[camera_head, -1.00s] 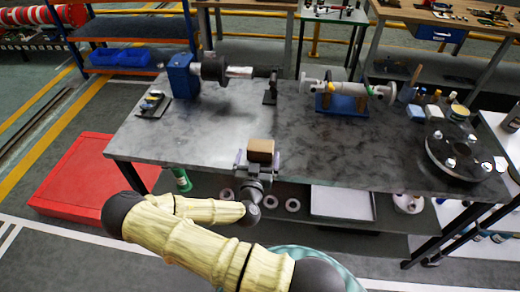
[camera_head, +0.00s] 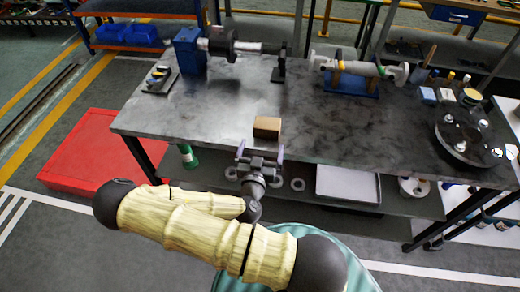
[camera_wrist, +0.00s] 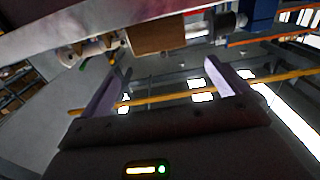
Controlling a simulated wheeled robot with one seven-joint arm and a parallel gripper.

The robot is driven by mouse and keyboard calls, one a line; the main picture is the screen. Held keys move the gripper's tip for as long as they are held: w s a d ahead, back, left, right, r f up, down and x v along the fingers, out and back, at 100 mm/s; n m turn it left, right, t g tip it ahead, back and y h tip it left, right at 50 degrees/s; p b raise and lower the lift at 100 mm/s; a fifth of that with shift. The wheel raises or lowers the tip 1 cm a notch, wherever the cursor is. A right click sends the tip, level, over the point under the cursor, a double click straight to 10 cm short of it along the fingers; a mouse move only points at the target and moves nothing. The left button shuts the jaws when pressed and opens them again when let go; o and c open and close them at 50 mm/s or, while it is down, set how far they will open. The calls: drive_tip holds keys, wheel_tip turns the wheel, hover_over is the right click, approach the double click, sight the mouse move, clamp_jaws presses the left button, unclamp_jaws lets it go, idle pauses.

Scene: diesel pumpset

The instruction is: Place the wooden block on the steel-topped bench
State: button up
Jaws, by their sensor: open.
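The wooden block (camera_head: 267,127) is a brown box resting on the top of the steel-topped bench (camera_head: 215,110), close to its front edge. My gripper (camera_head: 260,153) is just in front of that edge, on the near side of the block. Its two pale fingers are spread, with nothing between them. In the wrist view, which looks upside down, the block (camera_wrist: 158,33) sits beyond the open fingers of my gripper (camera_wrist: 163,82), with a gap between them.
A blue-ended shaft fixture (camera_head: 190,50) stands at the back left. A shaft on a blue stand (camera_head: 350,83) is at the back right, with a round flange (camera_head: 468,135) farther right. A lower shelf holds a white tray (camera_head: 348,184). A red platform (camera_head: 85,155) lies at left.

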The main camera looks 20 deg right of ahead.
drive_tip(key=s+a+f+m+g+y, duration=0.2)
drive_tip(key=s+a+f+g+y, duration=0.25)
drive_tip(key=g, duration=0.55)
drive_tip(key=s+a+r+n+g+y, duration=0.1)
drive_tip(key=s+r+n+y, duration=0.1)
drive_tip(key=r, duration=0.6)
drive_tip(key=s+a+r+n+g+y, duration=0.1)
drive_tip(key=s+a+r+n+y, duration=0.1)
drive_tip(key=r+n, duration=0.4)
wheel_tip(320, 180, up, 2)
drive_tip(key=shift+s+r+n+y, duration=0.25)
drive_tip(key=shift+s+n+y, duration=0.15)
drive_tip(key=shift+s+y, duration=0.5)
drive_tip(key=shift+s, duration=0.1)
